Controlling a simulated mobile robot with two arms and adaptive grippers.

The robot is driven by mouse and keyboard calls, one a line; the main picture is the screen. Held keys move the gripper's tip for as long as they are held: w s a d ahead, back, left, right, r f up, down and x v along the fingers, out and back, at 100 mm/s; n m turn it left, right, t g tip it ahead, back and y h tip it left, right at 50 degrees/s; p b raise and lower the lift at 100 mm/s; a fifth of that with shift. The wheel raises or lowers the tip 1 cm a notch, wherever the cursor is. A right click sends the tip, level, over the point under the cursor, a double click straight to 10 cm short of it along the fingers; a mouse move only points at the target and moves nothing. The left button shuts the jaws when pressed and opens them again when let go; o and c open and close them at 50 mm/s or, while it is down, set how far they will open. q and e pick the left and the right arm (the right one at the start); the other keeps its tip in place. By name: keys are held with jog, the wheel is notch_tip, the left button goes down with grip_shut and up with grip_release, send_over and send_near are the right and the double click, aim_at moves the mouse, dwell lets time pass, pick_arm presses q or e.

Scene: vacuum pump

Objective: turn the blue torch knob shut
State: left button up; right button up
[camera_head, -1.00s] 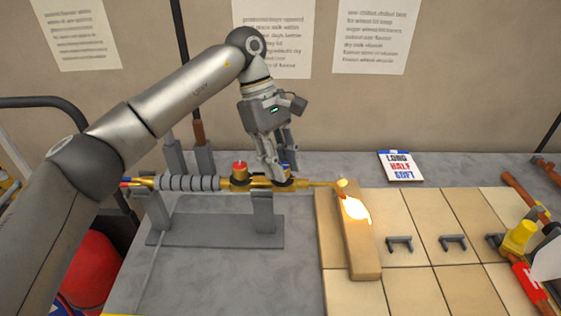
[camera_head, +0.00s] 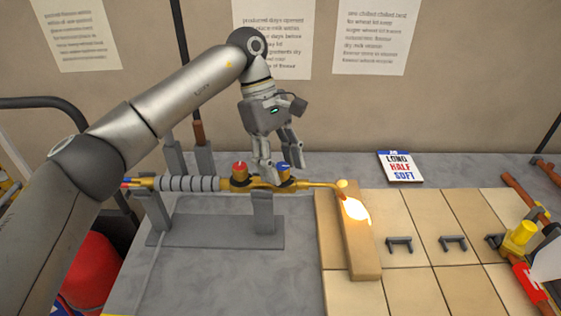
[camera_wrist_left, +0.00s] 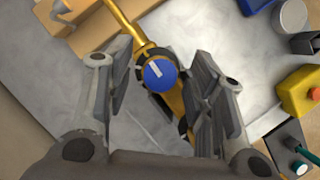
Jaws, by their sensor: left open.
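The blue torch knob (camera_head: 283,167) sits on top of the brass torch (camera_head: 318,184), which lies on a grey stand. In the left wrist view the blue knob (camera_wrist_left: 160,74) has a white mark and shows between the spread fingers. My left gripper (camera_head: 280,172) is open, with one finger on either side of the knob; I cannot tell whether either touches it. A red knob (camera_head: 239,169) stands left of the blue one. A bright flame glow (camera_head: 355,209) shows past the torch tip. My right gripper is not in view.
The glow lies on a tan block (camera_head: 366,263) on the tiled surface (camera_head: 405,289). A card (camera_head: 400,167) reading LONG HALF SOFT lies behind. Small grey brackets (camera_head: 399,244) and a yellow-topped part (camera_head: 519,236) are on the right.

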pick_arm(q)
jog(key=v, duration=1.2)
jog(key=shift+r, duration=0.1)
